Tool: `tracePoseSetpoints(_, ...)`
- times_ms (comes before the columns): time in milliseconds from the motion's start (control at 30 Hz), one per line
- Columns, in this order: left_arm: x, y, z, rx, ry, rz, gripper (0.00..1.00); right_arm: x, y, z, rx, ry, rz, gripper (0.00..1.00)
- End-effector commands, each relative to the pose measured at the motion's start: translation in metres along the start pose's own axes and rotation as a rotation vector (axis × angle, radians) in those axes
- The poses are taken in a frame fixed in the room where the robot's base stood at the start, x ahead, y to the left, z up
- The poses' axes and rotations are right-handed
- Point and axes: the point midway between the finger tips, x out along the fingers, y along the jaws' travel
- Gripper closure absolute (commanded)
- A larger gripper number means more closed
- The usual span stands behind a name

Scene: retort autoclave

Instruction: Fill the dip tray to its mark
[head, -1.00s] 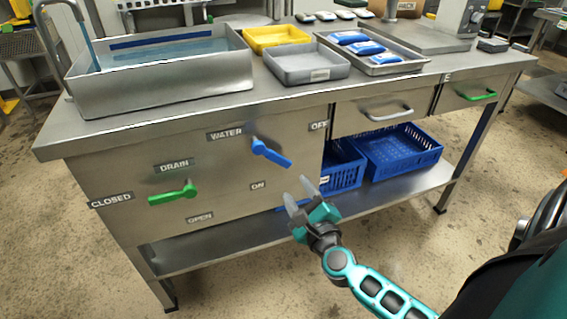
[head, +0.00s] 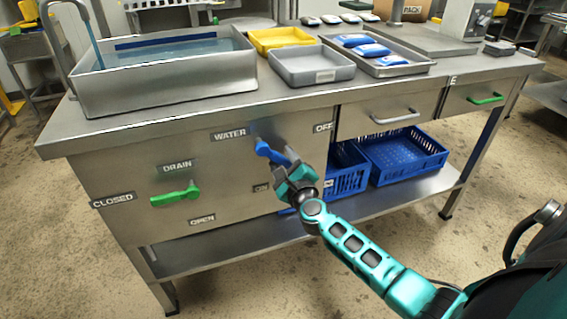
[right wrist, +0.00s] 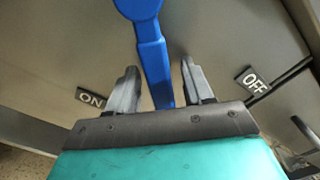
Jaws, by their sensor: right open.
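The dip tray (head: 165,88) is a steel basin at the table's left end with pale blue water (head: 165,54) in it. A dark blue band (head: 165,41) runs along its inner back wall, close above the water. A blue stream (head: 95,45) falls from the tap (head: 70,4). The blue water lever (head: 268,151) points down and right, between ON and OFF. My right gripper (head: 284,163) is at the lever's free end. In the right wrist view, its open fingers (right wrist: 157,82) stand either side of the lever (right wrist: 153,55), with gaps visible. My left gripper is not in view.
The green drain lever (head: 175,195) points left toward CLOSED (head: 112,201). Yellow (head: 275,39) and grey (head: 312,68) trays and a metal tray with blue packs (head: 400,70) stand right of the basin. Blue crates (head: 405,155) sit on the lower shelf. Floor in front is clear.

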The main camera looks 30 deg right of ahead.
Motion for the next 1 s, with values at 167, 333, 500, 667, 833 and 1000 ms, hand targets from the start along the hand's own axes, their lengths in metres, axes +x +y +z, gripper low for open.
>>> tracePoseSetpoints(167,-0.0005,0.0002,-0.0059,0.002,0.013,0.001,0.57,0.0018,0.0002,-0.0001,0.0,0.0,0.001,0.49)
tracePoseSetpoints(333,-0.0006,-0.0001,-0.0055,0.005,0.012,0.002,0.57,0.0016,0.0001,0.0,0.0,0.0,0.001,0.54)
tracePoseSetpoints(500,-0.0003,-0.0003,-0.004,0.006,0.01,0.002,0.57,0.0015,0.0001,0.0,0.0,0.0,0.001,0.7)
tracePoseSetpoints(667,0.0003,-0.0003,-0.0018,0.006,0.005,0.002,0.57,0.0014,0.0002,0.0,0.0,0.0,0.001,0.85)
tracePoseSetpoints(833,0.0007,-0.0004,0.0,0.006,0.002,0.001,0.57,0.0013,0.0002,0.0,0.0,0.0,0.001,1.0)
tracePoseSetpoints(1000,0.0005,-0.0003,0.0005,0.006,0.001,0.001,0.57,0.0013,0.0003,0.0,0.0,0.0,0.001,1.0)
